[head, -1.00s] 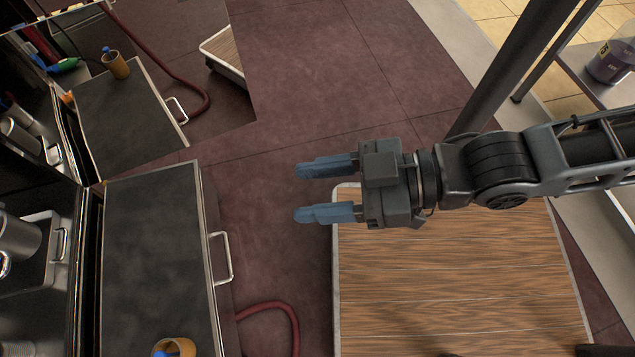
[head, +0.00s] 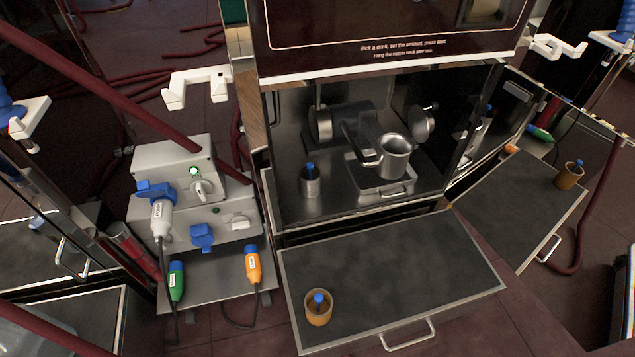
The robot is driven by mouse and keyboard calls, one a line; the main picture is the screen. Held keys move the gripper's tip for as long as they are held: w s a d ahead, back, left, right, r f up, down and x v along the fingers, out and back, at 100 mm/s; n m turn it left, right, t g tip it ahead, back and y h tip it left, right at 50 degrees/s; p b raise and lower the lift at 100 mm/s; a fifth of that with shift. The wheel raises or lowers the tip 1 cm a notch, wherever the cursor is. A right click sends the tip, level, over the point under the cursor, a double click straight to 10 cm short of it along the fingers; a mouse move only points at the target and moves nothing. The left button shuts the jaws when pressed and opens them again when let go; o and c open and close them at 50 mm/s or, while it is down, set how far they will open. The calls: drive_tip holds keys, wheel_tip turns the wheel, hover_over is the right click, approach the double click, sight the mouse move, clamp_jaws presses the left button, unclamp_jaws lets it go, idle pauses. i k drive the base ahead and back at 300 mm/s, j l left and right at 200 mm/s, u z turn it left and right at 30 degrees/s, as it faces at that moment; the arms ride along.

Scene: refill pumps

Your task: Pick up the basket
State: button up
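My gripper is not in this view. Nothing here is plainly labelled as a basket, and I cannot tell which vessel is meant. A steel cup with a side handle (head: 397,150) stands in the lit bay of the machine. A brown cup with a blue knob (head: 318,308) stands at the front left of the dark pulled-out shelf (head: 400,265).
The rest of the dark shelf is bare, with a handle (head: 408,334) at its front. A grey unit (head: 185,200) with several coloured plugs and cables stands to the left. A white hook bracket (head: 195,84) juts out above it. Red hoses run along the left.

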sight(310, 173)
drive_tip(key=i+u, duration=0.25)
drive_tip(key=i, duration=0.25)
drive_tip(key=i+l+u, duration=0.15)
drive_tip(key=i+u, duration=0.15)
drive_tip(key=i, duration=0.15)
